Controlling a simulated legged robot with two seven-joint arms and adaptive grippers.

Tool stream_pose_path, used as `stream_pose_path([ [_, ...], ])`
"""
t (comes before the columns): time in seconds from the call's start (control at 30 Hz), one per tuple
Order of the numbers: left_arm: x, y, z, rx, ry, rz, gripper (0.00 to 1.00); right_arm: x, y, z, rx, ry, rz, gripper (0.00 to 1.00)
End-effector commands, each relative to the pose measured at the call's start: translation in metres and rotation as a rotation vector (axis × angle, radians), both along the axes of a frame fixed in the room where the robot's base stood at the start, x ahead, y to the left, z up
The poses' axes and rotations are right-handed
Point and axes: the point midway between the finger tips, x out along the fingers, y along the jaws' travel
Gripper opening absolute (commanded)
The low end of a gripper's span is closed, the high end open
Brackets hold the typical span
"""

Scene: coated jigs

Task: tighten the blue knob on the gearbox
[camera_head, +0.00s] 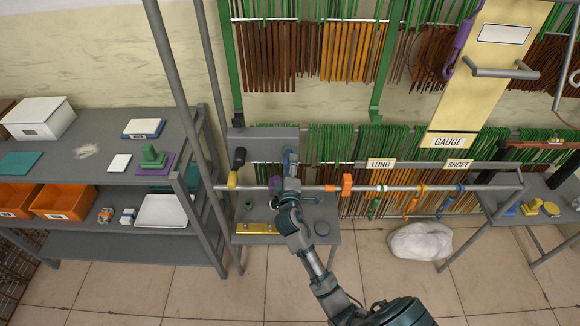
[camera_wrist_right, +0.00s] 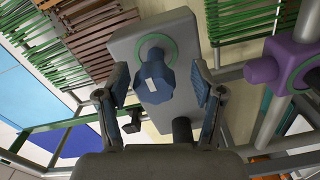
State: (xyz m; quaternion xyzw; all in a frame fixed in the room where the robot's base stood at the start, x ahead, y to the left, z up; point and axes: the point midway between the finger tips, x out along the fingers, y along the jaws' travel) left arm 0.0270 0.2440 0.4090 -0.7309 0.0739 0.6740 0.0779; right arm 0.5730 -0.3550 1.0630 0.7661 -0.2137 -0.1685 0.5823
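The gearbox (camera_head: 262,133) is a grey box on a small stand, left of the middle in the head view. In the right wrist view, the gearbox (camera_wrist_right: 193,36) fills the upper middle, and the blue knob (camera_wrist_right: 155,82) sits on its face over a green ring, with a white mark on it. My right gripper (camera_wrist_right: 159,78) is open, with one finger on each side of the knob and gaps visible to both. In the head view, my right gripper (camera_head: 289,160) is in front of the gearbox and largely covers the knob. My left gripper is not in view.
A black handle (camera_head: 239,157) projects at the gearbox's left. A horizontal rail (camera_head: 400,188) with coloured clips runs to the right. A grey shelf (camera_head: 95,120) with trays and parts stands left. A white bag (camera_head: 420,241) lies on the floor. A purple block (camera_wrist_right: 275,72) shows right in the wrist view.

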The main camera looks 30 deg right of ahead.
Motion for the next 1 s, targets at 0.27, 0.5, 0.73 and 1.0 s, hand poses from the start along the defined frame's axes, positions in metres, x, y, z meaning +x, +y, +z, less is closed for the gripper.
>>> stream_pose_path([
  [0.27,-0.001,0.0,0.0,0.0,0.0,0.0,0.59,-0.012,0.008,0.002,-0.002,-0.004,0.002,0.67],
  [0.5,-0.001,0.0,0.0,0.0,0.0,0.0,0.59,-0.057,0.035,0.0,0.001,-0.002,0.002,0.67],
  [0.73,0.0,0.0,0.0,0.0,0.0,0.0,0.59,-0.092,0.056,-0.001,0.001,0.0,0.0,0.67],
  [1.0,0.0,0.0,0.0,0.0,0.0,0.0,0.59,-0.102,0.063,0.0,0.0,0.0,0.0,0.67],
])
